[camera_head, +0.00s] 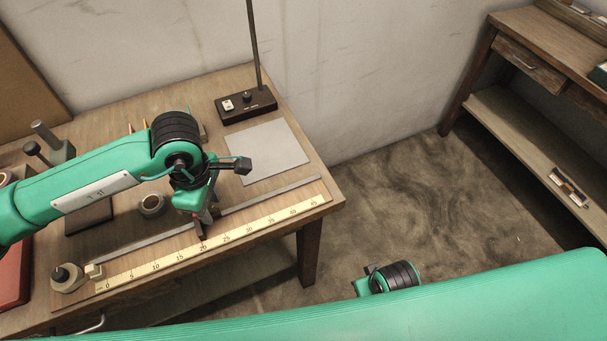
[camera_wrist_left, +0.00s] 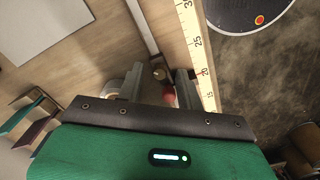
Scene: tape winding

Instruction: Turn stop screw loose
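My left gripper (camera_head: 203,226) points down over the metal rail (camera_head: 150,243) beside the yellow ruler (camera_head: 240,229), near its middle marks. In the left wrist view the two grey fingers (camera_wrist_left: 160,80) stand apart. A red round knob (camera_wrist_left: 169,95), likely the stop screw, shows between them, closer to the right finger. A small brownish round part (camera_wrist_left: 159,73) lies just beyond it. Contact between fingers and knob cannot be made out. In the head view the stop is mostly hidden by the gripper; a little red shows there. My right gripper's fingers do not show.
A holder with a black knob (camera_head: 67,276) stands at the rail's left end. A tape roll (camera_head: 152,205) lies behind the rail. A grey sheet (camera_head: 265,151) and a black stand base (camera_head: 246,105) with a rod are farther back. A shelf (camera_head: 540,140) stands at right.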

